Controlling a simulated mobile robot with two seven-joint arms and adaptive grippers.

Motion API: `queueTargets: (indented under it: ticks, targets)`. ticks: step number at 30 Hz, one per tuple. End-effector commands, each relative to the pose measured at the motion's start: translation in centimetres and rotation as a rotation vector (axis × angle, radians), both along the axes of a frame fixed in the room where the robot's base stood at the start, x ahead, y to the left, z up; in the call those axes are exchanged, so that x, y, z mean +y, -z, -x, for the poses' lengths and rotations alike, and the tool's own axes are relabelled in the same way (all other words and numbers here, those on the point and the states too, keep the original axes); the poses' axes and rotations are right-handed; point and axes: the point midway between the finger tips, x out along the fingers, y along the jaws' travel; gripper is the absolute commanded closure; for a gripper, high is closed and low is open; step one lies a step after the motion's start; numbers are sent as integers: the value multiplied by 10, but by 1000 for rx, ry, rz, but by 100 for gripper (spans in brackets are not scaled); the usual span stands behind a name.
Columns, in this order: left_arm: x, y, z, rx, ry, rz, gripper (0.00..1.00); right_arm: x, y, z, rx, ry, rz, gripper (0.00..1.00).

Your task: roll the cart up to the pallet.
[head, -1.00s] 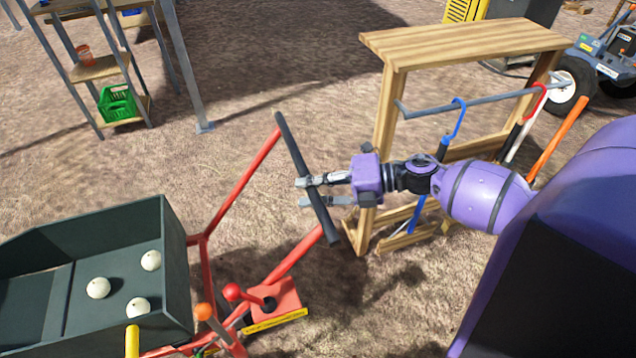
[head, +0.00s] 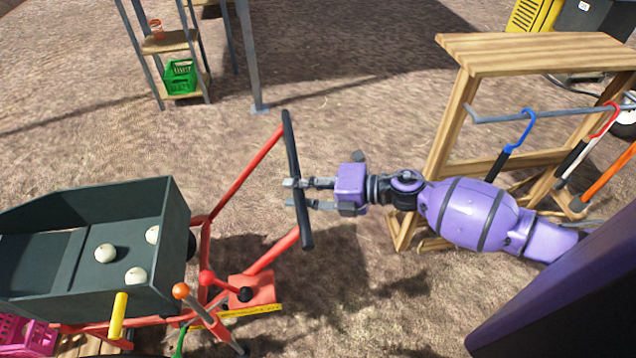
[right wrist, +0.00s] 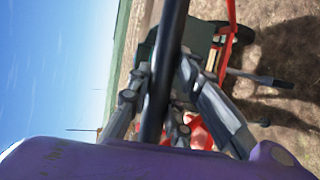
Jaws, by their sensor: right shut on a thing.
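The cart has a red frame (head: 236,183), a dark green bin (head: 130,270) with white onions (head: 105,253), and a black handlebar (head: 293,165). My right gripper (head: 290,194) is shut on the handlebar from the right. In the right wrist view the black bar (right wrist: 165,75) runs between the fingers, with the bin beyond. Wooden slats, seemingly the pallet (head: 95,346), show at the bottom left beside the cart's near side; most is cut off or hidden. My left gripper is not in view.
A pink crate (head: 25,335) is at the bottom left by the slats. A wooden tool rack (head: 540,50) with hanging tools stands right, near my right arm. A shelf with a green crate (head: 180,76) is at the back left. Bare ground lies between.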

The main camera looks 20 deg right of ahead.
Motion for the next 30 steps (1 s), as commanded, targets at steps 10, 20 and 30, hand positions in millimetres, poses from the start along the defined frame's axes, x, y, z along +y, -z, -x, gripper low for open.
queueTargets:
  ticks: [10, 20, 30]
  targets:
    - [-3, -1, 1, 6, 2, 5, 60, 18, -1, -4, -4, -4, 1, 100]
    - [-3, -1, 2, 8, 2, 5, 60, 19, -1, -4, -4, -5, 0, 76]
    - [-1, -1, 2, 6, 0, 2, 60, 17, 0, -4, -1, -1, 1, 62]
